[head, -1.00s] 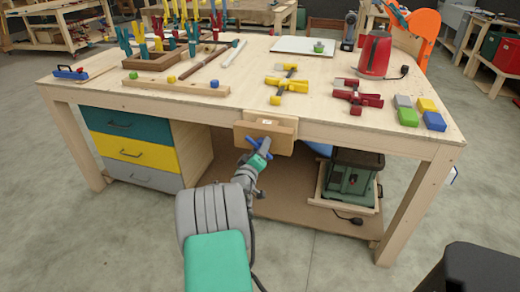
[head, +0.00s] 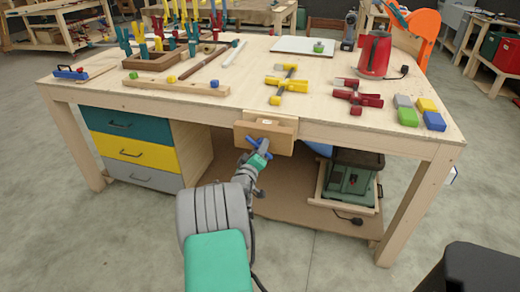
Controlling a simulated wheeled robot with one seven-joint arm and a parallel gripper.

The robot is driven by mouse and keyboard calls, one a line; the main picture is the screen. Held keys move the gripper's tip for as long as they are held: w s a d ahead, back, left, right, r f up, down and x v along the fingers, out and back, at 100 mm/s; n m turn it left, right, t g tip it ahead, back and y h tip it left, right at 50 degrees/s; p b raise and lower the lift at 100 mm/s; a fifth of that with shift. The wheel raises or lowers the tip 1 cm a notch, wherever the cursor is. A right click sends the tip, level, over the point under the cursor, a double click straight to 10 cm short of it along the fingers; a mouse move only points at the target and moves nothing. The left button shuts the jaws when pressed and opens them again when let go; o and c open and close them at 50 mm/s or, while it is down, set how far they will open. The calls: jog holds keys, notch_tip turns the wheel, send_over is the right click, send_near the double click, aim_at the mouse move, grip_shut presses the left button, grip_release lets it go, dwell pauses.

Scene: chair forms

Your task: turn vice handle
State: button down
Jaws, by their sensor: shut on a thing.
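The vice is a light wooden block (head: 279,140) on the front edge of the workbench (head: 215,108). Its blue handle (head: 252,140) slants in front of the block's left half. My gripper (head: 259,150) is at the handle, shut on it, with my arm reaching up from the lower middle of the picture. The gripper's fingers are small here and partly hide the handle's middle and the screw behind it.
Drawers (head: 130,152) stand under the bench on the left. A green machine (head: 350,173) sits on the lower shelf at the right. Clamps (head: 358,98), a red kettle-like thing (head: 375,53) and coloured blocks (head: 408,117) lie on the top.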

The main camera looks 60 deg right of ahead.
jog(key=shift+f+m+b, duration=0.3)
jog(key=shift+m+b, duration=0.2)
jog(key=shift+b, duration=0.4)
jog(key=shift+m+b, duration=0.4)
jog(key=shift+b, duration=0.2)
jog(key=shift+r+m, duration=0.2)
jog(key=shift+m, duration=0.1)
jog(key=c, duration=0.9)
grip_release()
jog(key=shift+c, duration=0.2)
jog(key=shift+r, duration=0.1)
jog(key=s+a, duration=0.1)
jog(key=a, duration=0.6)
jog(key=shift+a, duration=0.35)
